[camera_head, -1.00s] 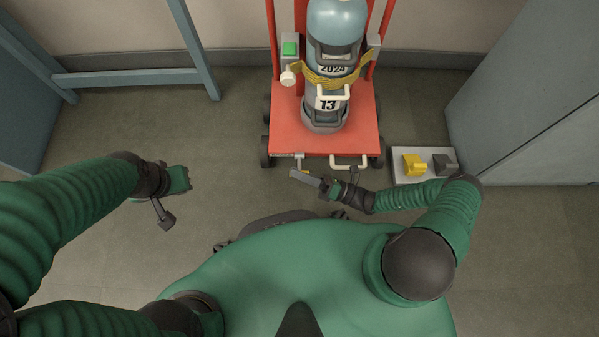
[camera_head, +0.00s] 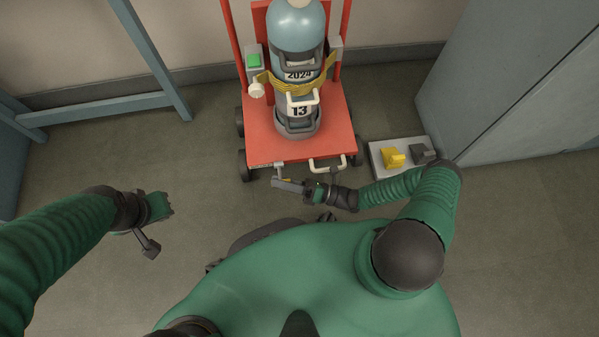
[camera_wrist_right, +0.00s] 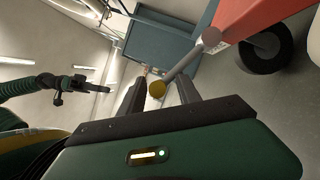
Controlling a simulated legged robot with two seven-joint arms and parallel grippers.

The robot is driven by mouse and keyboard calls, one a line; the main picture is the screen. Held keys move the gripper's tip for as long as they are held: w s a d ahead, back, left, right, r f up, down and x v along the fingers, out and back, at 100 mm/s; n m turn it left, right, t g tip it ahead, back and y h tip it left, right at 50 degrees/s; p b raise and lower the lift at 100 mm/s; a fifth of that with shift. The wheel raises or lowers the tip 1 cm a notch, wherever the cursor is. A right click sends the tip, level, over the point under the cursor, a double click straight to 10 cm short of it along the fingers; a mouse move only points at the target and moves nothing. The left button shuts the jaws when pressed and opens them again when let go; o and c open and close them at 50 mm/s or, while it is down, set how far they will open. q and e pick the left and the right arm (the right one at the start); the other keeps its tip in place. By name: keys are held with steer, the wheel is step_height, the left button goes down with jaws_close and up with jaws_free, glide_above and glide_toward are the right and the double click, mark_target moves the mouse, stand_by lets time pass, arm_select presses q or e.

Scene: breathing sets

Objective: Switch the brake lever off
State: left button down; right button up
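The brake lever (camera_wrist_right: 182,65) is a grey bar with a round yellow end, jutting from the red cart (camera_head: 310,146). In the right wrist view its yellow end shows between the two dark fingers of my right gripper (camera_wrist_right: 160,90), with gaps on both sides. That gripper is open; I cannot tell whether it touches the lever. In the head view my right gripper (camera_head: 278,184) is low at the cart's front edge, and the lever there is small and partly hidden. My left gripper (camera_head: 160,206) is far left, away from the cart; its fingers are unclear.
The cart carries a grey-blue cylinder (camera_head: 295,30) held by a yellow strap, and has a white front handle (camera_head: 329,164). A light plate (camera_head: 377,162) with a yellow block (camera_head: 393,157) and a dark block (camera_head: 424,153) lies right of the cart. A cabinet (camera_head: 510,80) stands at right.

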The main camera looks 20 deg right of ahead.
steer(key=shift+d, duration=0.1)
steer(key=p+v, duration=0.1)
steer(key=v, duration=1.5)
steer(key=shift+s+d+p, duration=0.25)
steer(key=shift+p, duration=0.15)
steer(key=w+a+r+m+g+h+p, duration=0.1)
steer(key=r+m+g+h+p, duration=0.2)
steer(key=r+m+p, duration=0.8)
steer(key=w+a+r+m+g+h+p, duration=0.1)
steer(key=r+m+h+p, duration=0.7)
steer(key=r+p, duration=1)
steer(key=w+a+r+m+g+h+p, duration=0.2)
steer(key=r+m+p, duration=1.3)
steer(key=r, duration=2.7)
steer(key=w+m+g+h, duration=0.1)
steer(key=g+h, duration=0.2)
steer(key=shift+w+r+h, duration=0.2)
steer(key=shift+r+h, duration=0.1)
steer(key=shift+h, duration=0.1)
